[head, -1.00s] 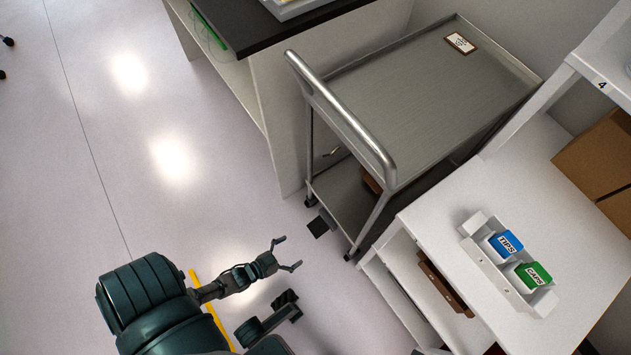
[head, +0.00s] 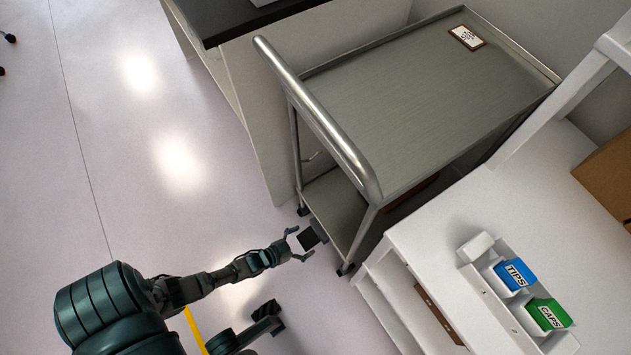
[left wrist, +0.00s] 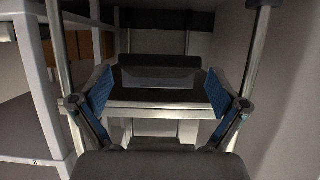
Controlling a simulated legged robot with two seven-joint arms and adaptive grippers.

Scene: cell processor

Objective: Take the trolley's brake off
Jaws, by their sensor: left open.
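The steel trolley (head: 420,100) stands beside a white bench, with its tubular push handle (head: 320,118) facing me. A dark flat pedal (head: 309,237), which looks like its brake, sticks out low at the handle end, near the floor. My left gripper (head: 301,244) is open, with its fingertips at the pedal's near edge. In the left wrist view, the gripper's blue-padded fingers (left wrist: 159,92) are spread to either side of a dark pedal with a grey front face (left wrist: 158,79). I cannot tell whether they touch it.
A white shelf unit (head: 440,225) stands close on the trolley's right, with blue TIPS (head: 515,273) and green CAPS (head: 547,314) boxes on top. A dark-topped bench (head: 225,22) is on the left. The floor (head: 150,215) on the left is clear.

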